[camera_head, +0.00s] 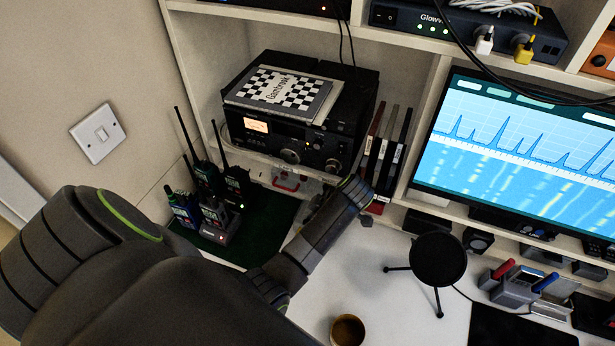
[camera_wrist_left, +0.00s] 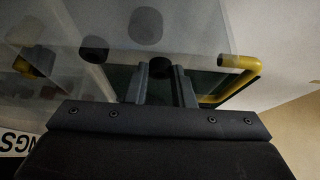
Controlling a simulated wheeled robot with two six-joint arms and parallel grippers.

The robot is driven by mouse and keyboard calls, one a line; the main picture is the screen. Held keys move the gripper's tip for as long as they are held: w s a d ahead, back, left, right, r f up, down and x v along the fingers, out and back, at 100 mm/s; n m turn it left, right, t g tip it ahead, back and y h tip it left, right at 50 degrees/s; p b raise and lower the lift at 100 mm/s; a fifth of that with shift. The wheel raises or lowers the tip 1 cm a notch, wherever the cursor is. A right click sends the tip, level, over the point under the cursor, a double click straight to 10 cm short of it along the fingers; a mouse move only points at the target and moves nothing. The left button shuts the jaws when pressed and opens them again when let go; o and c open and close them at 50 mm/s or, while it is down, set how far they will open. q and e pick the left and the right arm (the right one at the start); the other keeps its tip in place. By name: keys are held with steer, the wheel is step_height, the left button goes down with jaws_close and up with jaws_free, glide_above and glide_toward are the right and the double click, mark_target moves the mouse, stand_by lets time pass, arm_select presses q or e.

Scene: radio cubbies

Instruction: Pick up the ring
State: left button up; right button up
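I cannot make out a ring for certain in either view. In the head view my left arm reaches across the desk to the cubby under the black radio (camera_head: 300,141); its gripper tips are hidden there. In the left wrist view my left gripper (camera_wrist_left: 162,78) has its two fingers apart. A dark rounded thing shows between the tips; I cannot tell whether it touches them. A clear panel lies ahead of the fingers, and a bent yellow bar (camera_wrist_left: 246,72) is to their right. My right gripper is not in view.
Handheld radios (camera_head: 212,205) stand left of my arm on a dark green mat (camera_head: 258,226). Upright binders (camera_head: 385,150) stand right of the radio. A round black tripod item (camera_head: 438,260) and a brown cup (camera_head: 347,331) are on the white desk. A monitor (camera_head: 520,140) is at the right.

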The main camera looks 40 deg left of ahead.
arm_select(q)
jaws_close()
steer(key=shift+r, duration=0.1)
steer(key=shift+r, duration=0.5)
step_height(320, 180, up, 4)
steer(key=shift+w+r, duration=0.1)
steer(key=shift+r, duration=0.1)
step_height(320, 180, up, 12)
steer(key=p, duration=1.2)
steer(key=shift+r+p, duration=0.25)
steer(key=shift+p, duration=0.15)
